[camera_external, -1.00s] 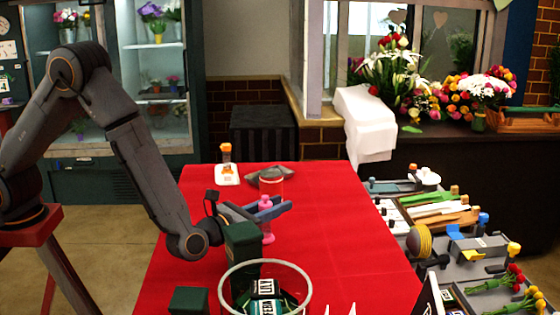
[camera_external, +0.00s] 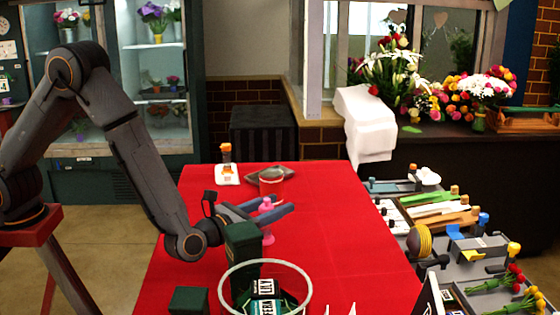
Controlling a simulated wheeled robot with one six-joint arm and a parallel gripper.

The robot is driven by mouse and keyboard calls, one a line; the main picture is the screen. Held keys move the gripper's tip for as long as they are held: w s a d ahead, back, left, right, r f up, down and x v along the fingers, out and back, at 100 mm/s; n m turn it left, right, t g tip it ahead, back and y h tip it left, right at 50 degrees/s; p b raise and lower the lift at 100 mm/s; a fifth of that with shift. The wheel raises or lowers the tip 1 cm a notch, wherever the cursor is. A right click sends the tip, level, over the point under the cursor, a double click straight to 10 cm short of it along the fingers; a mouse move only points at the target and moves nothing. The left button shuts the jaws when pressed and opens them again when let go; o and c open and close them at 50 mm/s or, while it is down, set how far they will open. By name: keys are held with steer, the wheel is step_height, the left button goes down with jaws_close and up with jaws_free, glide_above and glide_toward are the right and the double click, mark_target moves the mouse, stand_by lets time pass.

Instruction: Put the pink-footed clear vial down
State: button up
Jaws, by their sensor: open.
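The pink-footed vial (camera_external: 268,238) stands upright at the middle of the red table. Pink shows at its top and its foot, and my gripper hides part of its middle. Its foot appears to rest on the cloth. My gripper (camera_external: 277,208) is open, low over the table, with its fingers reaching right on either side of the vial. I cannot tell whether a finger still touches it. A dark green box in front hides part of my gripper's wrist.
The dark green box (camera_external: 242,252) and a clear round container (camera_external: 308,290) stand in front. The red table's right side (camera_external: 345,230) is clear.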

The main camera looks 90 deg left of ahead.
steer(key=b+v, duration=0.2)
steer(key=v, duration=0.8)
steer(key=shift+s+d, duration=0.25)
steer(key=shift+d, duration=0.05)
steer(key=shift+o, duration=0.4)
steer(key=shift+s+d, duration=0.2)
steer(key=shift+s, duration=0.2)
steer(key=w+a, duration=0.1)
steer(key=w, duration=0.1)
steer(key=w+a+f+p, duration=0.1)
steer(key=a, duration=0.1)
steer(key=shift+w+a+f, duration=0.2)
steer(key=shift+w, duration=0.2)
steer(key=p+x, duration=0.2)
steer(key=x, duration=0.5)
steer(key=shift+w+d+r, duration=0.15)
steer(key=shift+w, duration=0.1)
jaws_close()
